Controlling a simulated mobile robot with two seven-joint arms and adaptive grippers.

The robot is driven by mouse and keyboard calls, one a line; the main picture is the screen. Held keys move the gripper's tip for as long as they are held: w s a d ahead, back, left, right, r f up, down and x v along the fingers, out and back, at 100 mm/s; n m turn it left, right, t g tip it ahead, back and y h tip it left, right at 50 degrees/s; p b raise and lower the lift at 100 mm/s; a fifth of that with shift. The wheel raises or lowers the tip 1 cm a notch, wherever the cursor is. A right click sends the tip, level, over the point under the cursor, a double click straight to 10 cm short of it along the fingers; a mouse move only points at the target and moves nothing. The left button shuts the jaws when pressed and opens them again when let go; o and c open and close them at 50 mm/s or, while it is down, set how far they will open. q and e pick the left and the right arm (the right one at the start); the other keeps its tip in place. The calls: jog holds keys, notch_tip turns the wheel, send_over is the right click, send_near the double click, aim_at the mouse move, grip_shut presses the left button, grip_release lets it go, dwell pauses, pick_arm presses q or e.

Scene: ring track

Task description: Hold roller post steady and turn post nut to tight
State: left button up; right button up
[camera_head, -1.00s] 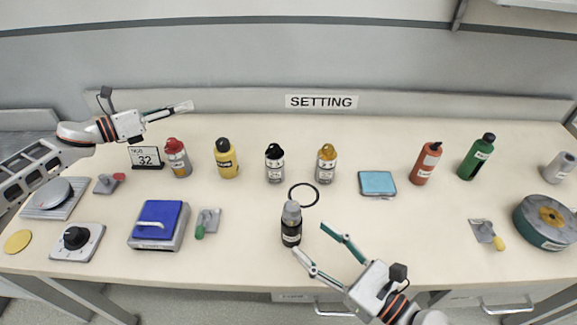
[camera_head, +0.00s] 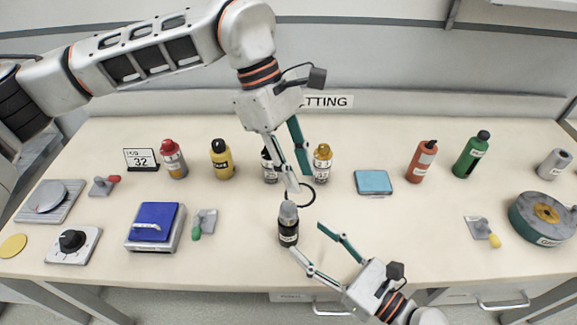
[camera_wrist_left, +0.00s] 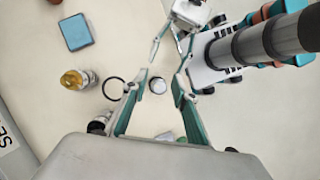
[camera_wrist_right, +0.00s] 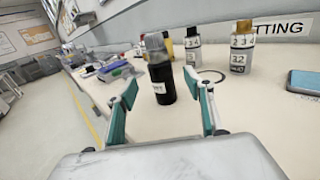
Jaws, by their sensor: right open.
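The roller post looks like a dark, bottle-shaped upright (camera_head: 288,232) with a white label, near the front middle of the table. Its grey top (camera_head: 288,212) seems to be the post nut. In the right wrist view the dark body (camera_wrist_right: 163,83) stands ahead, between the open fingers. My left gripper (camera_head: 299,181) is open and empty, pointing down above and just behind the post. In the left wrist view the grey top (camera_wrist_left: 158,86) shows between its fingers. My right gripper (camera_head: 307,238) is open and empty, low at the post's front right, its fingers apart from it.
A black ring (camera_head: 307,196) lies just behind the post. A gold-capped bottle (camera_head: 322,165) and a partly hidden white-and-black bottle (camera_head: 270,168) stand behind. A blue box (camera_head: 374,182) lies right; a trowel (camera_head: 203,224) and a blue-topped scale (camera_head: 153,222) lie left.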

aim_at(296, 228)
jog(key=shift+a, duration=0.15)
pick_arm(q)
jog(key=shift+s+a+r+m+t+y, duration=0.15)
jog(key=shift+a+t+y, duration=0.1)
jog(key=shift+t+y, duration=0.3)
jog(key=shift+a+r+m+t+y, duration=0.2)
jog(key=shift+a+t+y, duration=0.15)
jog(key=shift+y, duration=0.45)
jog(key=shift+s+a+r+m+t+y, duration=0.1)
jog(key=shift+a+m+t+y, duration=0.1)
jog(key=shift+t+y, duration=0.4)
pick_arm(e)
jog(key=shift+x, duration=3.8)
jog(key=shift+f, duration=0.1)
